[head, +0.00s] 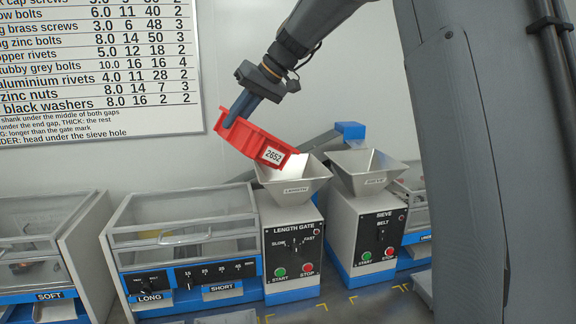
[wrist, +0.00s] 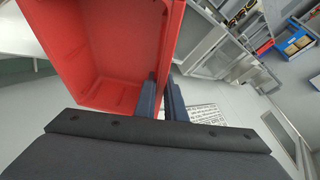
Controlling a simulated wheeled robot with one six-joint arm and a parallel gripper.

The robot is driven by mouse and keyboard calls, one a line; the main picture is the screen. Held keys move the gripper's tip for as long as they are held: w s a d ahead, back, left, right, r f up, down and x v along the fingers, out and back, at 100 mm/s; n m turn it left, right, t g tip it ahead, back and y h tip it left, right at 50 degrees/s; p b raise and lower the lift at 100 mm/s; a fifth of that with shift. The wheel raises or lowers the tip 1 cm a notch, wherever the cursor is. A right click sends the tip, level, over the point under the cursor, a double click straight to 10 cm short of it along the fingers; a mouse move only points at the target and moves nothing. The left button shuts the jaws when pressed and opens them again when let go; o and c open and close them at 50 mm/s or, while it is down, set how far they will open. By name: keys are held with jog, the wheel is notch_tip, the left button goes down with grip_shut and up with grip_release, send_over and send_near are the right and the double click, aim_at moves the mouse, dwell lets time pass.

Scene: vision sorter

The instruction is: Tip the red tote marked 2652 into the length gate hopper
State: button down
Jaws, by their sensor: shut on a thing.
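The red tote (head: 245,140) carries a white label reading 2652. It hangs tilted in the head view, its labelled end lower and to the right, over the left rim of the length gate hopper (head: 306,180). My gripper (head: 240,108) is shut on the tote's wall. In the wrist view the fingers (wrist: 160,98) grip the wall of the tote (wrist: 108,50), and the part of its inside that shows is bare. The hopper is a pale metal funnel on the length gate machine (head: 292,245). The inside of the hopper is partly hidden by the tote.
The sieve hopper (head: 368,172) stands close on the right, on the sieve machine (head: 372,235). A clear-lidded box with bins marked LONG and SHORT (head: 185,235) stands left. A printed chart (head: 100,60) hangs on the wall behind.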

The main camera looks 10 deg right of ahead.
jog(key=shift+s+a+r+n+h+p, duration=0.1)
jog(key=shift+a+n+h+p, duration=0.25)
jog(key=shift+a, duration=0.2)
jog(key=a+f+n+t+h+p, duration=0.1)
jog(key=a+f+n+h+p, duration=0.2)
jog(key=a+f+h, duration=0.4)
jog(key=shift+a+f+n+p, duration=0.35)
jog(key=shift+a+f+p, duration=0.1)
jog(key=shift+a, duration=0.5)
